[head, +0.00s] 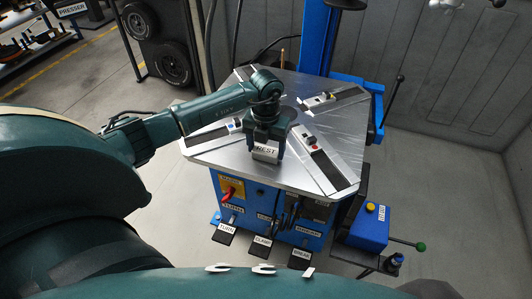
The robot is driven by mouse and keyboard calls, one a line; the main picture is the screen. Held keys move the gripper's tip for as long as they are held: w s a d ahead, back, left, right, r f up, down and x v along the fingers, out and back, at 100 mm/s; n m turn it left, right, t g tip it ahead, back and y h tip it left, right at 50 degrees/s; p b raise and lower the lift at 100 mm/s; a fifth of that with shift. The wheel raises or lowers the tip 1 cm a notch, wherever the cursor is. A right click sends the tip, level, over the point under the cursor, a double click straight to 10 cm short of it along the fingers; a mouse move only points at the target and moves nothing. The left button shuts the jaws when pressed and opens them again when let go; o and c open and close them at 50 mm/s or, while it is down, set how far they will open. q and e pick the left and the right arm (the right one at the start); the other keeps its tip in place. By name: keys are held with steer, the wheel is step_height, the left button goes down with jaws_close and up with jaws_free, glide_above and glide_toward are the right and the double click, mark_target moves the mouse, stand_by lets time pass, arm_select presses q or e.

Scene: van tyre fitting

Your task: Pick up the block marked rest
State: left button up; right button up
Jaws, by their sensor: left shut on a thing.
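The block marked REST (265,151) is a small pale block with a black-lettered label. It is at the front part of the grey metal turntable (222,148) in the head view. My left gripper (267,143) comes in from the left, points down over the block and is shut on it. The gripper hides the block's upper part. I cannot tell whether the block touches the turntable. My right gripper is not in view.
The turntable carries several clamp jaws, such as the one at right (312,143). A blue column (345,40) rises behind it. Labelled pedals (262,246) and a blue box (370,228) are below. Tyres (173,62) hang at the back left. Grey floor is clear at right.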

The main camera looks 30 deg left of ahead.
mark_target(266, 150)
arm_select(q)
steer(key=shift+c, duration=1)
steer(key=shift+r, duration=0.1)
step_height(266, 150, up, 10)
